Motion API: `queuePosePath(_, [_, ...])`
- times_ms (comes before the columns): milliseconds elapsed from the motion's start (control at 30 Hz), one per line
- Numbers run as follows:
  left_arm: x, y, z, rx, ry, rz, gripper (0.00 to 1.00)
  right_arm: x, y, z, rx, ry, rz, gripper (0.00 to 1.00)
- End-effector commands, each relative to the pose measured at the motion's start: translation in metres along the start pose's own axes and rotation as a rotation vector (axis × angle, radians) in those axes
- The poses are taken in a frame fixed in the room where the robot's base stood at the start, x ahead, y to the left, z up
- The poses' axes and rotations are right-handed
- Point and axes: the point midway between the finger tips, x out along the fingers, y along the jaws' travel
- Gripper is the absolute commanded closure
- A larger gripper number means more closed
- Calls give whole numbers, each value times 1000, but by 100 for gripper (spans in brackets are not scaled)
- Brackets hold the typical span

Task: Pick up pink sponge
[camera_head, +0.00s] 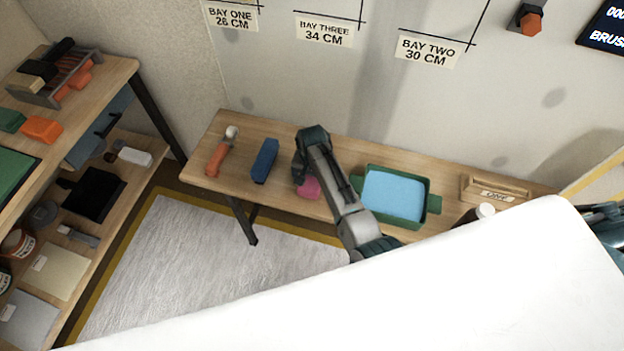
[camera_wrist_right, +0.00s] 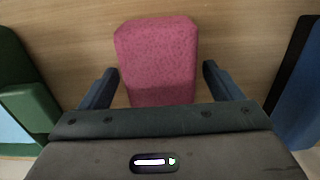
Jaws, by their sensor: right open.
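The pink sponge (camera_head: 309,188) lies on the wooden bench (camera_head: 343,212), partly hidden by my right arm in the head view. In the right wrist view the sponge (camera_wrist_right: 157,52) is a pink block on the wood. My right gripper (camera_head: 302,178) is over it, pointing down. In the wrist view its two fingers (camera_wrist_right: 160,70) are spread, one on each side of the sponge's near end, with gaps between. Nothing is gripped. My left gripper does not show.
A blue block (camera_head: 265,161) and an orange-handled tool (camera_head: 221,152) lie left of the sponge. A green tray with blue inside (camera_head: 434,206) stands close on its right. A large white sheet (camera_head: 380,300) hides the foreground. A shelf (camera_head: 118,78) stands at left.

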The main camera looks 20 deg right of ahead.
Motion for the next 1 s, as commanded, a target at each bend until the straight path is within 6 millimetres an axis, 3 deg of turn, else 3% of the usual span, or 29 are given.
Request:
queuePosePath(200, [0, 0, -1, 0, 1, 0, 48, 0, 0, 0, 0, 0, -1, 15])
queuePosePath(400, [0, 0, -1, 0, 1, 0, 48, 0, 0, 0, 0, 0, -1, 54])
queuePosePath(467, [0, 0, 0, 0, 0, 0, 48, 0, 0, 0, 0, 0, -1, 62])
queuePosePath(767, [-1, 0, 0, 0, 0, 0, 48, -1, 0, 0, 0, 0, -1, 63])
queuePosePath(1000, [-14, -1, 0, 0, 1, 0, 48, -13, 1, -2, -1, 0, -1, 63])
